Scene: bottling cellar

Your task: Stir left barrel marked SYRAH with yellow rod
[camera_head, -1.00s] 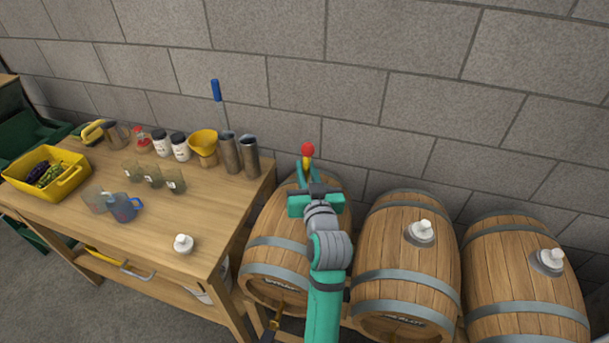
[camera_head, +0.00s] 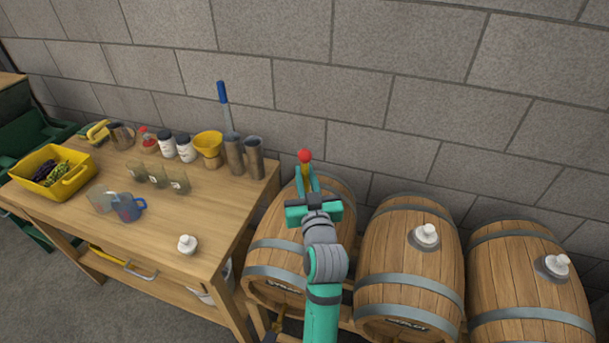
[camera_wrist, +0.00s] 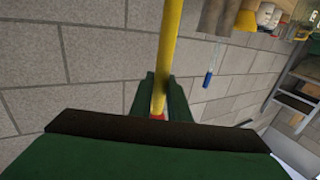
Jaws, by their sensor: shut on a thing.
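My gripper (camera_head: 307,184) is shut on the yellow rod (camera_wrist: 171,45), which has a red knob (camera_head: 305,156) at its top. In the head view the gripper is over the left barrel (camera_head: 268,262), whose front label is too small to read surely. My arm covers the right part of this barrel and its top opening, so I cannot tell whether the rod's lower end is inside. In the wrist view the rod runs between the fingers (camera_wrist: 160,105). A white bung (camera_head: 187,244) lies on the wooden table.
Two more barrels, the middle one (camera_head: 405,270) and the right one (camera_head: 525,285), stand close by with white bungs in. The table (camera_head: 120,235) at left holds cups, jars, a funnel, metal cylinders and a yellow bin (camera_head: 75,180). A block wall stands behind.

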